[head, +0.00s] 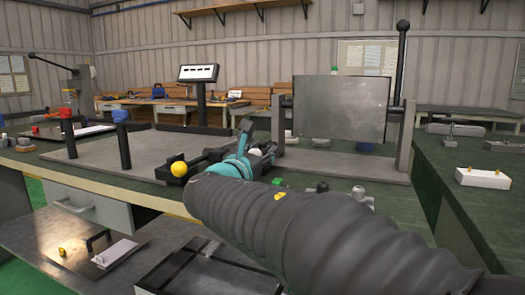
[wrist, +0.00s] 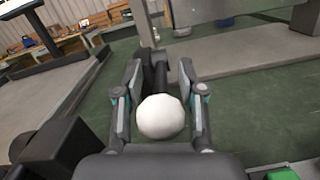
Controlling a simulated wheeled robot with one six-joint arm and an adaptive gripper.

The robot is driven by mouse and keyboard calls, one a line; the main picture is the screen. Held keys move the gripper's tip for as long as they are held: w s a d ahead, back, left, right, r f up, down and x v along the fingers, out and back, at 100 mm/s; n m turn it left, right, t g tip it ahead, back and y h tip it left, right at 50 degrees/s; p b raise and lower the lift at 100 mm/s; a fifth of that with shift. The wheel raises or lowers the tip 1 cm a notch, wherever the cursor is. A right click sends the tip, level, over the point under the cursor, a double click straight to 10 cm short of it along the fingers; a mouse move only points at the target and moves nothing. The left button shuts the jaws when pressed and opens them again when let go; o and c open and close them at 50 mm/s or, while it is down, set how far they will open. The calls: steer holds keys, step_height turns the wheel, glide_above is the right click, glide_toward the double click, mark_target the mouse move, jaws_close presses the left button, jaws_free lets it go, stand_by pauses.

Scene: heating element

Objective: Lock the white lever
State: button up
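The white lever shows as a white ball knob (wrist: 161,117) in the middle of the wrist view, with a dark bar behind it. My gripper (wrist: 160,85) has one finger on each side of the knob, with a narrow gap seeming to show on both sides. The fingers stand apart, and I see no clear contact. In the head view my gripper (head: 246,146) is over the dark clamp fixtures at the bench's middle, and a bit of the white knob (head: 255,151) shows beside it. My arm hides most of the lever's base.
A yellow ball knob (head: 179,169) on a dark fixture is just left of my gripper. A grey upright panel (head: 341,107) with a tall black lever (head: 401,60) stands behind to the right. Blue-topped (head: 121,116) and red-topped posts stand left. A green block (wrist: 283,174) is at lower right.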

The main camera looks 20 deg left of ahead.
steer(key=s, duration=0.7)
steer(key=s+f, duration=0.1)
steer(key=s, duration=0.3)
steer(key=shift+s+a, duration=0.25)
